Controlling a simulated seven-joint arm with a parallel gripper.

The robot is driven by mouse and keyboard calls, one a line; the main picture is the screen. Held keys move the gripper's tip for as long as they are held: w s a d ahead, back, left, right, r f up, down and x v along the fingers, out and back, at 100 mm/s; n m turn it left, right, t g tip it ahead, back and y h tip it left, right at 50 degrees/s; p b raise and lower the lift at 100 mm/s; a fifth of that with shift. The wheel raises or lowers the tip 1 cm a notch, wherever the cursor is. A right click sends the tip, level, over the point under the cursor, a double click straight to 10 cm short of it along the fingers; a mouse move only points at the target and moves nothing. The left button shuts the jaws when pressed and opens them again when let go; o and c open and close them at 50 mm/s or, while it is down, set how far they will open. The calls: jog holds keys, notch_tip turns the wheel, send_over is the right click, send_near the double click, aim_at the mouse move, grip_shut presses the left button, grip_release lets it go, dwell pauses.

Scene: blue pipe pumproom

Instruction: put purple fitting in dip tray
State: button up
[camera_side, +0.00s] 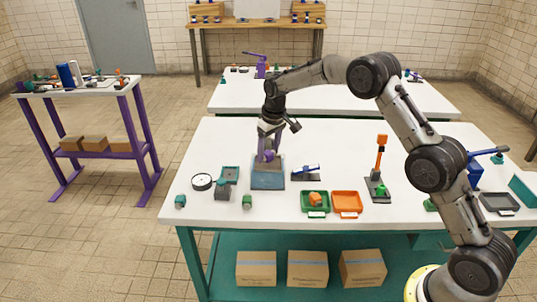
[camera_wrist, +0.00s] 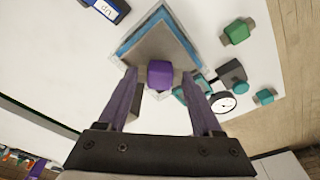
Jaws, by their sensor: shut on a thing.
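The purple fitting (camera_side: 267,156) is a small purple block held between the fingertips of my gripper (camera_side: 267,151). In the wrist view the fitting (camera_wrist: 160,74) sits squarely between the two purple fingers of my gripper (camera_wrist: 160,80), which are shut on it. The dip tray appears to be the blue open tray (camera_side: 268,182) with a grey inside, on the white table. In the wrist view the fitting overlaps the near corner of this tray (camera_wrist: 134,42). In the side view it shows over the tray's back part. Its exact height above the tray is hard to tell.
A round gauge (camera_side: 202,181), a dark grey block (camera_side: 222,191) and a green fitting (camera_side: 247,202) lie left of the tray. A blue-handled part (camera_side: 306,172) is close on its right. Green (camera_side: 315,211) and orange (camera_side: 347,211) trays stand at front right.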

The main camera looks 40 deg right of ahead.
jog(key=shift+f, duration=0.6)
jog(key=shift+f, duration=0.1)
jog(key=o, duration=1.5)
jog(key=shift+f, duration=0.1)
